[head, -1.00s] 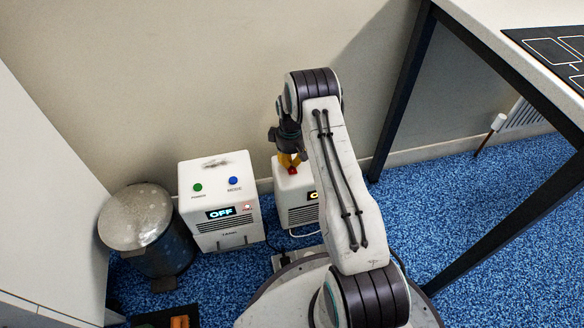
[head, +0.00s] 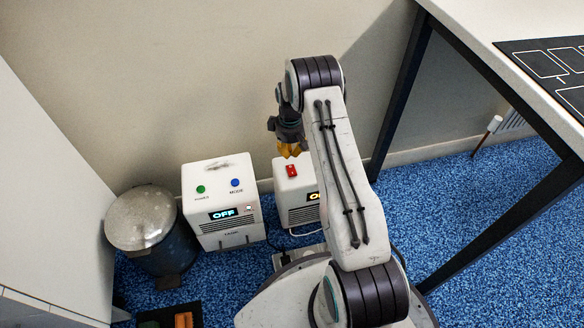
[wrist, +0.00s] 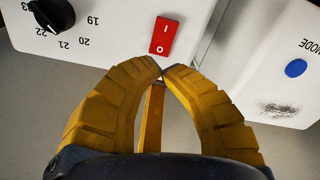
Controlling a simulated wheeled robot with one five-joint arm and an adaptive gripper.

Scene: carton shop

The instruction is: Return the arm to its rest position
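My gripper (head: 289,150) has yellow fingers and hangs from my raised arm, above the white box with the red switch. In the wrist view my gripper (wrist: 162,72) has its fingertips together, with nothing between them. The red rocker switch (wrist: 163,36), marked I and O, lies just beyond the fingertips, apart from them; it also shows in the head view (head: 291,171). The white box (head: 287,187) has a display partly hidden behind my arm. The wrist view also shows a black dial (wrist: 50,14) with numbers on this box.
A second white box (head: 222,201) stands to the left, with green and blue buttons and a display reading OFF. A metal bin (head: 141,220) is farther left. A table (head: 470,22) with dark legs stands at the right. A wall rises behind the boxes.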

